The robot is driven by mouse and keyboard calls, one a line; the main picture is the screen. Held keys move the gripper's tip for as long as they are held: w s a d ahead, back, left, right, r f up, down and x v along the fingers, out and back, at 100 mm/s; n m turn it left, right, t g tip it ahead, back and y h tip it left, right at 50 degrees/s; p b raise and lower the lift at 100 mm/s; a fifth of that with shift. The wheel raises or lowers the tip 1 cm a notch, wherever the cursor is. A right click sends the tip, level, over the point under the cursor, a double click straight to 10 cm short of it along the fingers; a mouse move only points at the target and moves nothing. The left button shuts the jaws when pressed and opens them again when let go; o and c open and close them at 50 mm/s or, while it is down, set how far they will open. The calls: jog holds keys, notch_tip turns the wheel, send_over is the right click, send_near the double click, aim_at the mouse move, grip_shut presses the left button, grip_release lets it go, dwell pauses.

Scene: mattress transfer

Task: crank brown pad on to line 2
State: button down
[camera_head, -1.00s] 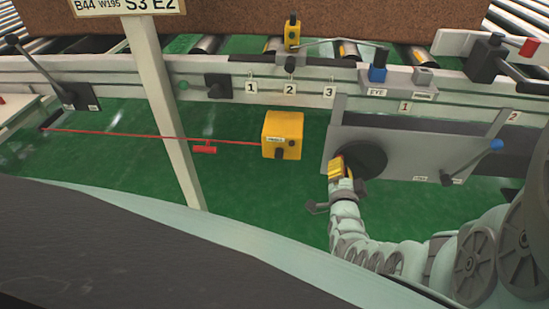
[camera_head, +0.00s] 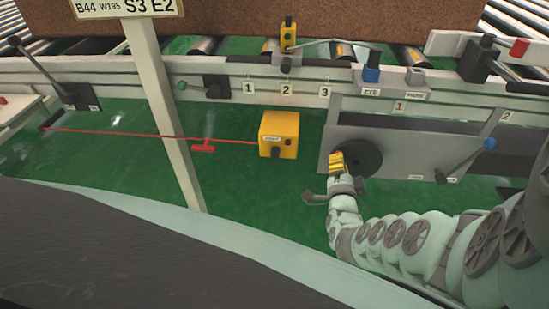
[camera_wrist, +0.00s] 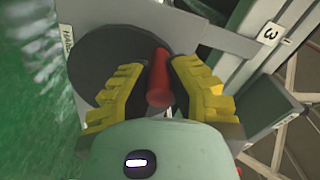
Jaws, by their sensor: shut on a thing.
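My gripper (camera_head: 337,162) is at the left side of the black crank disc (camera_head: 364,158) on the grey panel. In the wrist view my yellow-padded gripper (camera_wrist: 158,72) is shut around the red crank handle (camera_wrist: 159,88), which stands out from the black disc (camera_wrist: 95,60). The brown pad (camera_head: 330,25) lies on the rollers at the top of the head view, and its far part is out of frame. Number plates 1 (camera_head: 248,87), 2 (camera_head: 286,89) and 3 (camera_head: 325,92) sit along the rail below it.
A yellow box (camera_head: 279,134) hangs left of the panel, with a red cord (camera_head: 120,133) and red T-handle (camera_head: 203,149). A white post (camera_head: 165,110) stands at left.

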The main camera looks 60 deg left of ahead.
jog(key=shift+r+m, duration=0.15)
jog(key=shift+m, duration=0.15)
jog(key=shift+w+d+r+m, duration=0.15)
jog(key=shift+w+r+m, duration=0.05)
jog(key=shift+r+m, duration=0.1)
jog(key=shift+w+m, duration=0.1)
jog(key=shift+m, duration=0.2)
